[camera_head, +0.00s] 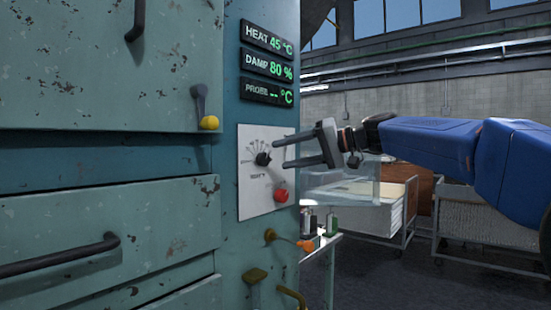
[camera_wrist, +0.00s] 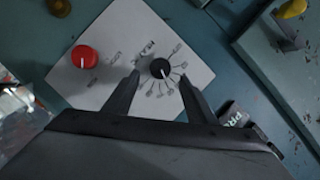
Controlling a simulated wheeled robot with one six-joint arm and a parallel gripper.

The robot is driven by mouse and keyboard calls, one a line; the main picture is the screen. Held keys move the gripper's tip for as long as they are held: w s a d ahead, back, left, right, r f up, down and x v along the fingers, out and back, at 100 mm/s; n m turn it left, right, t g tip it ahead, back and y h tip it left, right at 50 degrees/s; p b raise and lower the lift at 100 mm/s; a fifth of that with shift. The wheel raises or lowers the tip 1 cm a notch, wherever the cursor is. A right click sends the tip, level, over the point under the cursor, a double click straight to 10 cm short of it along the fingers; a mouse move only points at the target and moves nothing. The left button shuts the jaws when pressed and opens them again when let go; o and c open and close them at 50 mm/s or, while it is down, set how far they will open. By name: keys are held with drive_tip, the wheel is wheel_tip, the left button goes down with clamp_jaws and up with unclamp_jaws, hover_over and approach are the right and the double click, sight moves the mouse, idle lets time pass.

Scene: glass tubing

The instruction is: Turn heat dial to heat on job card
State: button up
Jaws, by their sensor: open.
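The black heat dial (camera_head: 263,158) sits on a white panel (camera_head: 258,200) on the teal cabinet, with tick marks and labels around it too small to read. My gripper (camera_head: 280,154) is open and points at the dial from the right. In the wrist view the dial (camera_wrist: 160,68) lies ahead of and between my fingertips (camera_wrist: 160,78), with a small white pointer line on it. I cannot tell whether the fingers touch it. A display (camera_head: 268,39) above reads HEAT 45 °C, with DAMP 80 % and a blank PROBE below. No job card is recognisable.
A red knob (camera_head: 281,195) sits below the dial on the same panel. A yellow-tipped lever (camera_head: 209,122) and an orange-tipped lever (camera_head: 305,245) stick out of the cabinet. Trolleys (camera_head: 380,200) stand behind my arm at the right.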

drive_tip(key=v, duration=1.2)
drive_tip(key=shift+f, duration=0.15)
drive_tip(key=s+d+f+m+h, duration=0.1)
drive_tip(key=s+d+f+h, duration=0.3)
drive_tip(key=s+f, duration=0.7)
drive_tip(key=s+d+f+m+h, duration=0.1)
drive_tip(key=s+d+f+h, duration=0.4)
drive_tip(key=s+f, duration=0.7)
drive_tip(key=s+d+f+m+h, duration=0.1)
drive_tip(key=s+d+f+h, duration=0.4)
drive_tip(key=f, duration=2)
drive_tip(key=s+d, duration=0.2)
drive_tip(key=s, duration=0.4)
drive_tip(key=shift+s, duration=0.35)
